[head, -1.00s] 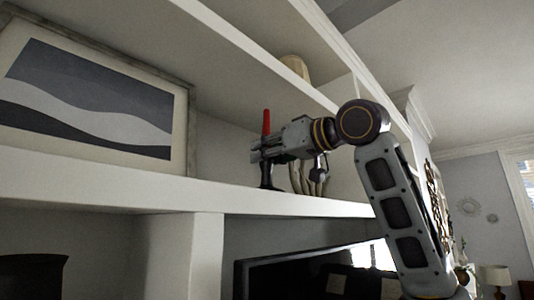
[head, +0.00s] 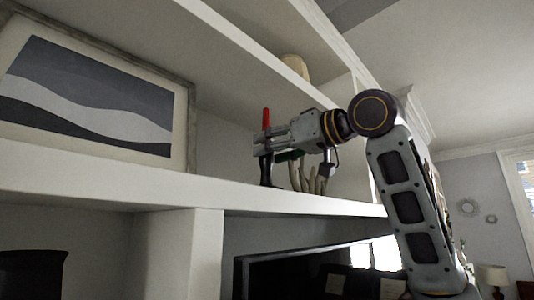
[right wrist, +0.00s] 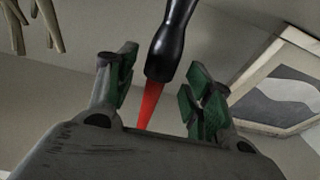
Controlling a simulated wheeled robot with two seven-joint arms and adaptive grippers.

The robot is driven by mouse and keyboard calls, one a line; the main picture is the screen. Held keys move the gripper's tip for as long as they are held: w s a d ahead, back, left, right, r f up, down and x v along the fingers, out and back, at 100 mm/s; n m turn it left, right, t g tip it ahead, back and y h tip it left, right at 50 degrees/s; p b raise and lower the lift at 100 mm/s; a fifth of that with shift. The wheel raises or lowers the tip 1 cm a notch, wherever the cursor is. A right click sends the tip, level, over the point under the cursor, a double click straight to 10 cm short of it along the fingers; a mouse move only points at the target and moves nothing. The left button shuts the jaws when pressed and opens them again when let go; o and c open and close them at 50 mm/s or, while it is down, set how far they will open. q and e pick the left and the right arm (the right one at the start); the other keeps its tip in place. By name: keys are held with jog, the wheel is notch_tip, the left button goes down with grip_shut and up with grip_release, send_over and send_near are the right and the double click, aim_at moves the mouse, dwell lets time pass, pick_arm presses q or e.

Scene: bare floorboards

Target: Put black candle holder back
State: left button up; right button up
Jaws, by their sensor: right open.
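The black candle holder (head: 266,172) stands upright on the white shelf (head: 300,204), with a red candle (head: 266,118) in its top. My right gripper (head: 268,144) is at the height of the holder's upper part and partly hides it. In the right wrist view, the black holder (right wrist: 171,40) and red candle (right wrist: 150,104) show between the two spread, green-padded fingers of my right gripper (right wrist: 160,88), with gaps on both sides. My left gripper is in neither view.
A framed picture (head: 90,95) leans on the shelf to the left. A pale branching, hand-like ornament (head: 308,180) stands close behind and right of the holder. Another shelf board (head: 255,50) runs above. A dark television (head: 300,268) is below.

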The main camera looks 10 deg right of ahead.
jog(key=b+v, duration=0.2)
jog(key=v, duration=0.7)
jog(key=shift+s+d, duration=0.25)
jog(key=shift+s, duration=0.05)
jog(key=shift+f, duration=0.1)
dwell(0.5)
